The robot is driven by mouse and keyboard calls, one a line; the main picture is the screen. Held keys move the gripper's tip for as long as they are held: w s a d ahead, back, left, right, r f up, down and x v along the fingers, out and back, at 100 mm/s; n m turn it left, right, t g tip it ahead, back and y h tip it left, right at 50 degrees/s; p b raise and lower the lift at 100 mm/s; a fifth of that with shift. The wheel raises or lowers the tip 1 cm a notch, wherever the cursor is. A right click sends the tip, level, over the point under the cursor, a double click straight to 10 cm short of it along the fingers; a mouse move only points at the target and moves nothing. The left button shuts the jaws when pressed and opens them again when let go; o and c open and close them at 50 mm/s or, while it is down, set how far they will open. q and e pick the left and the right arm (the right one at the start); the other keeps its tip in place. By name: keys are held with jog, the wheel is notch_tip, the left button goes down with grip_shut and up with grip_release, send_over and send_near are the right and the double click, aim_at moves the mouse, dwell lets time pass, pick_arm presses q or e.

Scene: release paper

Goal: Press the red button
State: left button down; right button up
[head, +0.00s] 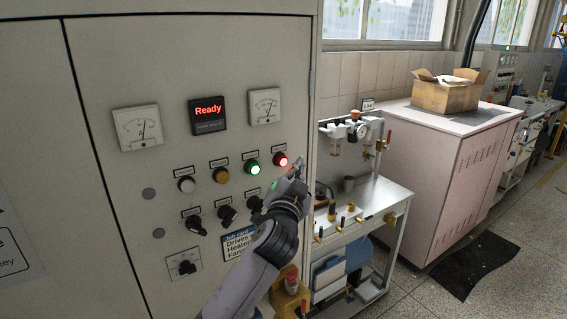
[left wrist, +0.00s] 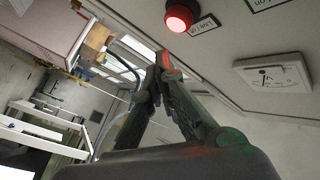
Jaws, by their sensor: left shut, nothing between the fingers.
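The red button (head: 281,160) is lit and sits at the right end of a row of round lamps or buttons on the grey cabinet front. In the left wrist view, the red button (left wrist: 181,16) is at the top, glowing, with a label beside it. My left gripper (head: 298,167) is shut and empty, just right of and slightly below the red button in the head view. In the left wrist view, the fingertips of my left gripper (left wrist: 164,60) meet below the button, with a visible gap and a red glow on them. My right gripper is in no view.
The cabinet panel holds a green lit button (head: 252,168), an amber one (head: 221,175), a white one (head: 187,184), black knobs below, two dial meters and a "Ready" display (head: 208,114). A metal cart (head: 384,200) and pink cabinet (head: 460,170) stand right.

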aim_at(282, 161)
pick_arm(q)
jog(key=shift+w+a, duration=0.55)
jog(key=shift+w, duration=0.25)
dwell(0.4)
dwell(0.5)
jog(key=shift+w+a, duration=0.25)
jog(key=shift+w, duration=0.1)
jog(key=shift+w+a, duration=0.35)
jog(key=shift+w, duration=0.05)
dwell(0.8)
jog(key=shift+s+d, duration=0.15)
jog(key=shift+s+d+f, duration=0.1)
jog(key=shift+s+d, duration=0.3)
jog(key=shift+s, duration=0.2)
